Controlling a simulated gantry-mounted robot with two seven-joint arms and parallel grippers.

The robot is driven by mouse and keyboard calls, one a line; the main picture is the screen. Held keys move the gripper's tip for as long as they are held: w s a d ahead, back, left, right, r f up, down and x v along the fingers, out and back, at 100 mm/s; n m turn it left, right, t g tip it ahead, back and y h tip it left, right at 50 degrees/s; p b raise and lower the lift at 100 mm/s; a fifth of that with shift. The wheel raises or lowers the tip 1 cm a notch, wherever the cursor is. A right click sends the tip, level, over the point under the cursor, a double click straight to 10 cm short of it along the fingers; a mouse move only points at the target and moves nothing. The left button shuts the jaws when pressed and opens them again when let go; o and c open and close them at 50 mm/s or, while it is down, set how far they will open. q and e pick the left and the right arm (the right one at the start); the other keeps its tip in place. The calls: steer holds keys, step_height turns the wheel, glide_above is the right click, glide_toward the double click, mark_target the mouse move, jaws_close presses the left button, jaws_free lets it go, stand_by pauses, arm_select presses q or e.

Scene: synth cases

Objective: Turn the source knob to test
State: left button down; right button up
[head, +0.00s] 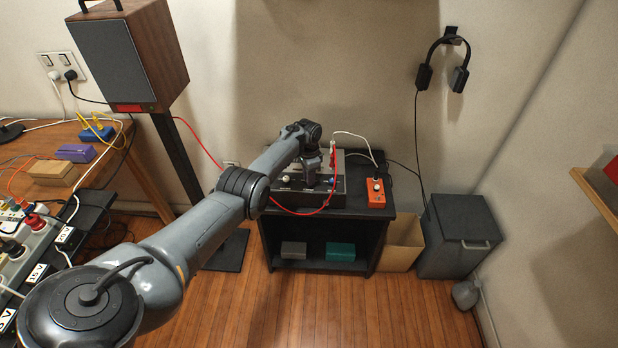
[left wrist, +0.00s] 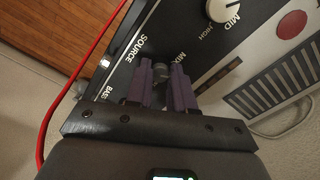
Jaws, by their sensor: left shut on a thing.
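The black panel (left wrist: 128,62) in the left wrist view carries white labels, with SOURCE (left wrist: 142,47) just beyond my fingers and a MIX label partly hidden. My left gripper (left wrist: 160,82) has purple fingertips and is shut on the source knob (left wrist: 159,71), a small dark knob between them. Its pointer and the position marks around it cannot be made out. In the head view my left gripper (head: 312,178) is over the panel of the synth case (head: 338,204), mostly hidden by my wrist. My right gripper is not in view.
A pale MID knob (left wrist: 222,8) and a red round button (left wrist: 292,24) lie beyond my fingers. A red cable (left wrist: 75,75) runs past the panel's left edge. An orange box (head: 376,198) with cables stands to the right on the black stand (head: 370,225).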

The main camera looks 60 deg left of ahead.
arm_select(q)
steer(key=m+b, duration=0.1)
steer(key=m, duration=0.3)
steer(key=shift+f+m, duration=0.1)
steer(key=shift+m, duration=0.3)
steer(key=m+b, duration=0.2)
steer(key=m, duration=0.2)
steer(key=m+b, duration=0.1)
steer(key=m, duration=0.4)
steer(key=shift+m+b, duration=0.7)
steer(key=shift+m, duration=1.3)
steer(key=shift+d, duration=0.1)
steer(key=c, duration=1)
jaws_free()
